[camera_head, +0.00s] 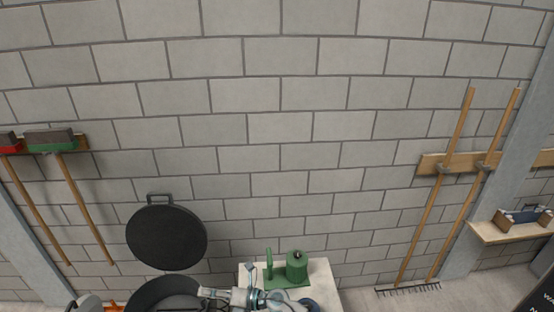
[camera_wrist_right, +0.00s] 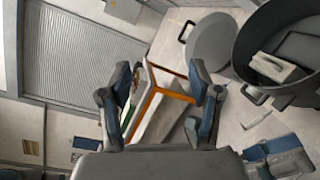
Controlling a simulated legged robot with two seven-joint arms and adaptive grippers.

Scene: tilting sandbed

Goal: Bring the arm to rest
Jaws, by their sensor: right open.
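My right gripper (camera_wrist_right: 160,80) is open in the wrist view, with its two blue-grey fingers spread apart. No object is visibly held between them. Behind the gap stands a pale box-like thing with orange edges (camera_wrist_right: 158,100); its distance from the fingers is hard to tell. In the head view, a pale jointed piece of my arm (camera_head: 240,298) shows at the bottom edge, in front of a dark round tub. My left gripper cannot be made out in either view.
The dark tub (camera_wrist_right: 250,45) holds a pale block (camera_wrist_right: 275,68). A round dark lid (camera_head: 166,238) leans at the wall. A light stand (camera_head: 322,275) carries a green canister (camera_head: 297,264). Brooms (camera_head: 88,210) hang left and rakes (camera_head: 437,185) right. A shutter (camera_wrist_right: 80,48) is at left.

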